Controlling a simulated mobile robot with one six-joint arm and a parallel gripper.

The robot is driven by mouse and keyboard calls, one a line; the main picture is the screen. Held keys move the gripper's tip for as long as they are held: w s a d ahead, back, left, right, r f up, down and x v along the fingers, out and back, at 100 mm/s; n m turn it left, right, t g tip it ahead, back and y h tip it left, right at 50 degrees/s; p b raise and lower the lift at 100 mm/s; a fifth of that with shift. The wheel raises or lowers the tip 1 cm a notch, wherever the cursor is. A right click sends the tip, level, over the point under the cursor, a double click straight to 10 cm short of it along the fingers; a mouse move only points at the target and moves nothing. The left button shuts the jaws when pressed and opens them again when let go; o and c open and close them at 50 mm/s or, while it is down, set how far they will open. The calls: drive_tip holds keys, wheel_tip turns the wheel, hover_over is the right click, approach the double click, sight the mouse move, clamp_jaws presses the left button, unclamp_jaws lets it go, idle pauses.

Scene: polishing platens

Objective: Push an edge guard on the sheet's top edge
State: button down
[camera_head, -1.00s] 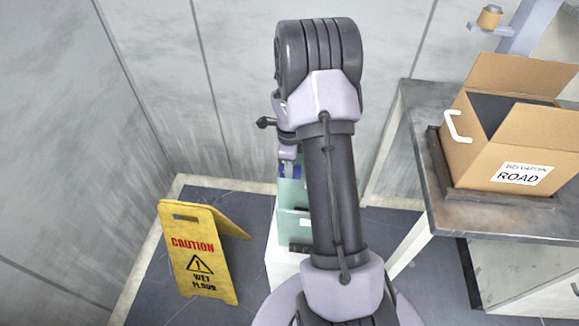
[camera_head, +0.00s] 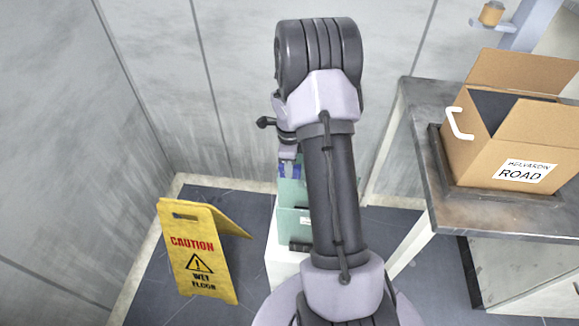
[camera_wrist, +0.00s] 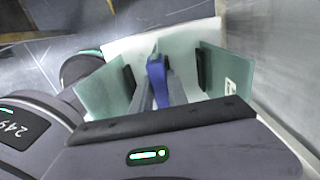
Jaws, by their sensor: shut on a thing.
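A blue edge guard (camera_wrist: 157,80) is held between the two grey fingers of my gripper (camera_wrist: 158,92) in the wrist view. It also shows as a small blue patch in the head view (camera_head: 290,169), beside my arm. Pale green sheets stand below it in the head view (camera_head: 291,195). The wrist view shows a green pane at the left (camera_wrist: 105,98) and one at the right (camera_wrist: 238,80). I cannot tell whether the guard touches a sheet's top edge. My arm hides part of the sheets in the head view.
The sheets stand on a white block (camera_head: 283,268). A yellow wet-floor sign (camera_head: 201,255) stands to the left. A metal table (camera_head: 478,222) at the right carries an open cardboard box (camera_head: 480,165). Grey walls close the back and left.

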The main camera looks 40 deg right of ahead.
idle(0.4)
drive_tip(key=c, duration=1.2)
unclamp_jaws()
wheel_tip(320, 180, up, 17)
drive_tip(key=p, duration=0.7)
drive_tip(key=shift+r, duration=0.2)
